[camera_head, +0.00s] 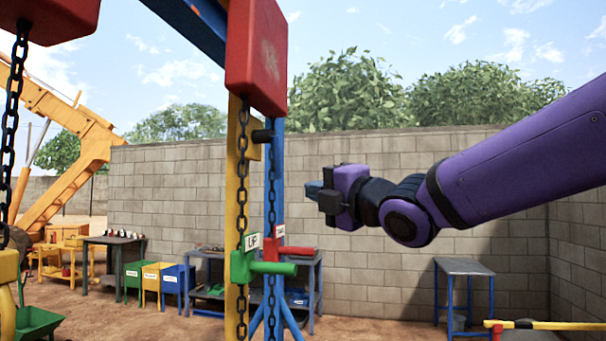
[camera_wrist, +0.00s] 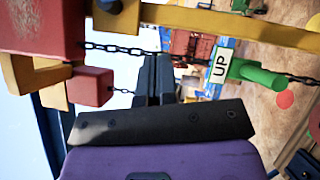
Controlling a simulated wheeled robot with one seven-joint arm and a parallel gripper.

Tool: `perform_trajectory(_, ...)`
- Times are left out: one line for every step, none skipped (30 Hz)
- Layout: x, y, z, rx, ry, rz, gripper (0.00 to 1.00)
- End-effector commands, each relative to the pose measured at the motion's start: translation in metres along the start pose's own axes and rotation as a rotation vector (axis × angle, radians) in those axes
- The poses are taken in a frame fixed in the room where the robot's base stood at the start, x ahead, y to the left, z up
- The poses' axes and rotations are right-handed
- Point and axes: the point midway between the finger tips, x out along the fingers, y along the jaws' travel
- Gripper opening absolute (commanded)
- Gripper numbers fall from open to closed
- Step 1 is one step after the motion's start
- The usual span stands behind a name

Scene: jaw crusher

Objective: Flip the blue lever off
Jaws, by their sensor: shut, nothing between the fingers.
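I cannot make out a blue lever for certain in either view. A green lever (camera_head: 272,267) with an "UP" label sticks out to the right from the yellow post (camera_head: 236,190) in the head view, and it also shows in the wrist view (camera_wrist: 262,76). A red lever (camera_head: 296,250) with a small label sits behind it near the blue post (camera_head: 274,180). My gripper (camera_head: 316,192) is shut and empty, raised right of the posts and above both levers. Its dark fingers show in the wrist view (camera_wrist: 153,80), apart from the green lever.
Chains (camera_head: 243,170) hang along the posts below a red block (camera_head: 257,55). A workbench (camera_head: 313,268) and colored bins (camera_head: 175,280) stand behind, before a grey block wall (camera_head: 390,240). A small table (camera_head: 463,266) is at right. Open air surrounds my gripper on the right.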

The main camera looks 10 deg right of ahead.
Motion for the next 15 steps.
perform_trajectory(0.0034, 0.0019, -0.0034, -0.021, 0.014, 0.017, 0.00)
perform_trajectory(0.0045, 0.0031, -0.0047, -0.030, 0.019, 0.024, 0.00)
perform_trajectory(0.0055, 0.0044, -0.0059, -0.039, 0.024, 0.032, 0.00)
perform_trajectory(0.0059, 0.0052, -0.0066, -0.044, 0.027, 0.037, 0.00)
perform_trajectory(0.0062, 0.0057, -0.0069, -0.047, 0.028, 0.039, 0.00)
perform_trajectory(0.0063, 0.0060, -0.0071, -0.049, 0.029, 0.041, 0.00)
perform_trajectory(0.0063, 0.0061, -0.0071, -0.050, 0.029, 0.041, 0.00)
perform_trajectory(0.0062, 0.0060, -0.0071, -0.049, 0.029, 0.041, 0.00)
perform_trajectory(0.0061, 0.0060, -0.0070, -0.049, 0.028, 0.040, 0.00)
perform_trajectory(0.0061, 0.0060, -0.0069, -0.048, 0.028, 0.040, 0.00)
perform_trajectory(0.0060, 0.0059, -0.0069, -0.048, 0.028, 0.040, 0.00)
perform_trajectory(0.0060, 0.0059, -0.0068, -0.048, 0.028, 0.040, 0.00)
perform_trajectory(0.0060, 0.0059, -0.0068, -0.048, 0.028, 0.040, 0.00)
perform_trajectory(0.0063, 0.0058, -0.0068, -0.047, 0.028, 0.039, 0.00)
perform_trajectory(0.0072, 0.0058, -0.0067, -0.047, 0.028, 0.039, 0.00)
